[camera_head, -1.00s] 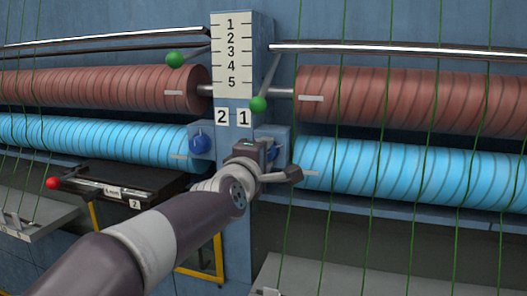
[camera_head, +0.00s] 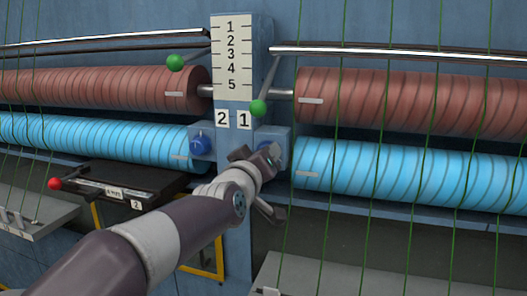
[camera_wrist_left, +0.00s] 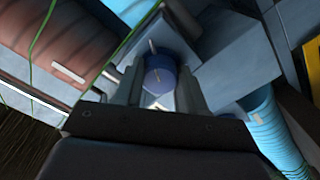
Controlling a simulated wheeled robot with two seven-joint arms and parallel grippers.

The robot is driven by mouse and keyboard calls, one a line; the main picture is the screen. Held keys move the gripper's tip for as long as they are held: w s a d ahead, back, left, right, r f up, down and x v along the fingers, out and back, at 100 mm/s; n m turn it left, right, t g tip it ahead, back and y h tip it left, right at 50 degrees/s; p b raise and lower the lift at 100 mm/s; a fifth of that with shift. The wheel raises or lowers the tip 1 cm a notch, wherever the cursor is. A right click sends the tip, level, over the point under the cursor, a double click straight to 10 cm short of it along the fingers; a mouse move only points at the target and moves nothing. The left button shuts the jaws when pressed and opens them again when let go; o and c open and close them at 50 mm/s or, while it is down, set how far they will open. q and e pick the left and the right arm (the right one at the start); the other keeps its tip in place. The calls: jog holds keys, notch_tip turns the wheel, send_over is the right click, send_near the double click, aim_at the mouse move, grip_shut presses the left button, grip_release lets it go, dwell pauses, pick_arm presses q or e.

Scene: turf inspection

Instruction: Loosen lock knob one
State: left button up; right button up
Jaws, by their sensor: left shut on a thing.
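Lock knob one is a blue round knob (camera_wrist_left: 160,72) on a blue-grey block beside the plate marked 1 (camera_head: 244,118). In the wrist view it sits between the two fingers of my left gripper (camera_wrist_left: 158,90), which is shut on it. In the head view my left gripper (camera_head: 272,155) reaches the block from the lower left and hides the knob. The matching blue knob (camera_head: 200,145) under the plate marked 2 (camera_head: 222,118) is free. My right gripper is not in view.
Green-balled levers (camera_head: 258,107) stand just above the gripper and at upper left (camera_head: 175,62). Red rollers (camera_head: 410,103) and blue rollers (camera_head: 420,178) flank the numbered column (camera_head: 232,60). Green cords hang in front. A black box with a red-balled lever (camera_head: 55,183) is at lower left.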

pick_arm(q)
jog(key=m, duration=0.3)
jog(key=r+m+p, duration=0.1)
jog(key=m, duration=0.1)
jog(key=shift+s+m, duration=0.1)
jog(key=shift+m, duration=0.6)
jog(key=o, duration=1.1)
jog(key=shift+f, duration=0.2)
